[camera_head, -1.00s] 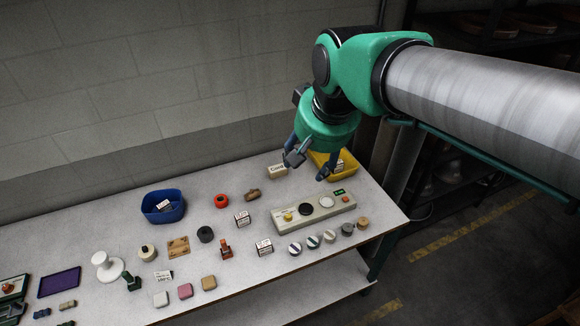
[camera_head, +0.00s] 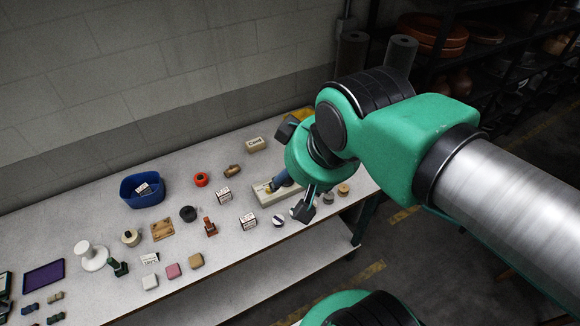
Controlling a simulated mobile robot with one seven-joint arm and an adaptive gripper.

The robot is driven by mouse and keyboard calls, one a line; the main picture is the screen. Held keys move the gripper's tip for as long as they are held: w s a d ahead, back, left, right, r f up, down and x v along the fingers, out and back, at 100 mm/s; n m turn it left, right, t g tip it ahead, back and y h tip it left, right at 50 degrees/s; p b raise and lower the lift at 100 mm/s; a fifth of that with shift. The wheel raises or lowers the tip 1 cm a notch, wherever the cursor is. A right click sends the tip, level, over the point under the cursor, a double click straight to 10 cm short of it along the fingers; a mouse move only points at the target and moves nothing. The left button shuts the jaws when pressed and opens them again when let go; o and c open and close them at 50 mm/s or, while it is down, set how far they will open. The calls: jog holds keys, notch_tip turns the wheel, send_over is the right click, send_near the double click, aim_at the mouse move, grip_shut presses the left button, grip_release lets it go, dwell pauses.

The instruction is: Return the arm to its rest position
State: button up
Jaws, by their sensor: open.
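My green arm reaches in from the right edge, its grey tube section (camera_head: 510,210) leading to the wrist. My gripper (camera_head: 294,196) hangs over the right part of the table (camera_head: 225,275). Its dark fingers are spread apart, with nothing between them. It hides much of the long beige panel (camera_head: 260,193) behind it. The yellow bin behind the wrist is mostly hidden. I cannot tell the exact height of the fingers above the table.
A blue bin (camera_head: 144,190) stands at the back left. Small blocks, boxes and knobs are spread over the table, with a white round stand (camera_head: 91,256) at left. Round pieces sit near the right edge. A dark shelf (camera_head: 480,65) stands behind; open floor (camera_head: 400,265) lies right.

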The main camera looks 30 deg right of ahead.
jog(key=shift+f, duration=0.1)
notch_tip(320, 180, down, 8)
jog(key=b, duration=0.8)
